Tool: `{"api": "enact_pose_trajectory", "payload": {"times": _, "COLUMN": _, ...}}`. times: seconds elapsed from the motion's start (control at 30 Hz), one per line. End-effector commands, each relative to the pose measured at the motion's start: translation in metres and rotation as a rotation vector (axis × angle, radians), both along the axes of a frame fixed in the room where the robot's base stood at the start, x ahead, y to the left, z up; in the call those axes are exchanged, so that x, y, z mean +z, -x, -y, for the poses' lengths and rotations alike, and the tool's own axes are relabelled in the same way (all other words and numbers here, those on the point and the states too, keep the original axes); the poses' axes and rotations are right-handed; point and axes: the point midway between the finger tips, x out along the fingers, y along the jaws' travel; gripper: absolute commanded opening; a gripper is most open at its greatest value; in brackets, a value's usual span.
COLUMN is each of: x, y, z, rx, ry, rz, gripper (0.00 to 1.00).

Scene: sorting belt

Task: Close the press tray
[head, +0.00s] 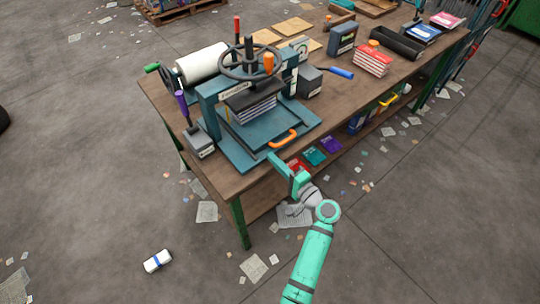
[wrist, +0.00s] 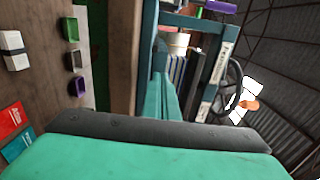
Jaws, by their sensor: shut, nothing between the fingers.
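The teal press (head: 208,95) stands on the near end of the workbench, with a black handwheel on top and a stack of books (head: 255,112) inside its frame. Its flat teal press tray (head: 245,152) sticks out in front of the frame toward the bench edge. An orange handle (head: 283,138) is on the tray's front part. My gripper (head: 272,157) is shut and empty, just off the tray's front edge and close below the handle; I cannot tell whether it touches. In the wrist view my gripper (wrist: 155,140) fills the bottom, and the press frame (wrist: 210,85) shows sideways beyond it.
A grey box with a purple-handled tool (head: 200,143) stands left of the press, a paper roll (head: 202,64) behind it. A dark grey box (head: 308,82) and red books (head: 371,61) stand to the right. Coloured books (head: 314,156) lie on the shelf below.

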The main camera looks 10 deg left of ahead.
Motion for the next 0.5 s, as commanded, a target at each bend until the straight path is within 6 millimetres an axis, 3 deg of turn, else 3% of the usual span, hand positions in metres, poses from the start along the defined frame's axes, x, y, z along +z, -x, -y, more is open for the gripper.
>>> {"api": "enact_pose_trajectory", "payload": {"times": 0.3, "x": -0.001, "y": 0.040, "z": 0.057, "rx": -0.010, "ry": -0.001, "rz": -0.002, "gripper": 0.00}}
{"api": "enact_pose_trajectory", "payload": {"times": 0.5, "x": -0.001, "y": 0.056, "z": 0.079, "rx": -0.012, "ry": -0.002, "rz": -0.001, "gripper": 0.00}}
